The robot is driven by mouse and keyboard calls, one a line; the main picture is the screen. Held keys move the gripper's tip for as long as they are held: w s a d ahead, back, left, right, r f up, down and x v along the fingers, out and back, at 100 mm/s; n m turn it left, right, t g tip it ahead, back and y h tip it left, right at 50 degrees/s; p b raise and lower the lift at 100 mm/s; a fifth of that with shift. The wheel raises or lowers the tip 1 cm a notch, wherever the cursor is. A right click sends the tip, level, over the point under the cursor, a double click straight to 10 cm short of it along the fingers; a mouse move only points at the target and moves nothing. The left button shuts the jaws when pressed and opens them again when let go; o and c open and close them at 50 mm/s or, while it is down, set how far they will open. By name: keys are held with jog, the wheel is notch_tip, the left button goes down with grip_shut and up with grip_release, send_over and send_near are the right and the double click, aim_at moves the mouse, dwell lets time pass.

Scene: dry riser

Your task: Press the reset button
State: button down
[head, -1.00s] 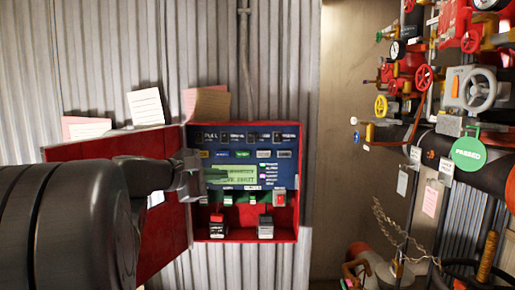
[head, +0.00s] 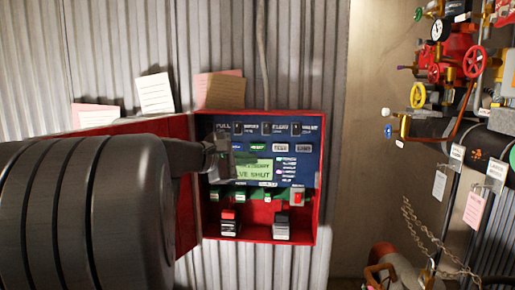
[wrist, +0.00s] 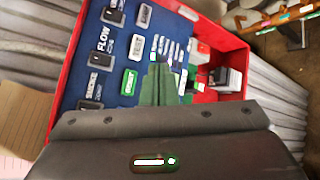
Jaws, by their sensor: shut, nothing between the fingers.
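A blue control panel (head: 312,165) sits in an open red wall box. My gripper (head: 229,160) is shut and empty in front of the panel's left part, hiding some of the row's left end. In the wrist view my shut fingers (wrist: 158,68) overlap the panel to the right of that button. Whether they touch the panel cannot be told.
The box's red door (head: 140,127) is swung open to the left, partly behind my arm. A lit display (head: 253,171) reads partly "VE SHUT". Switches and blocks (head: 282,228) sit below. Pipes with a red valve wheel (head: 474,61) stand at the right.

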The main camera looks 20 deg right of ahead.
aim_at(252, 150)
jog(key=shift+w+d+p, duration=0.35)
jog(key=shift+w+d, duration=0.4)
jog(key=shift+w, duration=0.45)
jog(key=shift+w+d+p, duration=0.4)
jog(key=shift+w+d, duration=0.35)
jog(key=shift+w, duration=0.45)
jog(key=shift+w+d+p, duration=0.35)
jog(key=shift+w+d, duration=0.4)
jog(key=shift+w, duration=0.45)
jog(key=shift+w+d, duration=0.2)
jog(key=shift+w, duration=0.15)
jog(key=shift+w+d, duration=0.25)
jog(key=shift+w, duration=0.2)
jog(key=shift+s+a+b, duration=0.3)
jog(key=shift+s+a, duration=0.15)
jog(key=shift+s, duration=0.4)
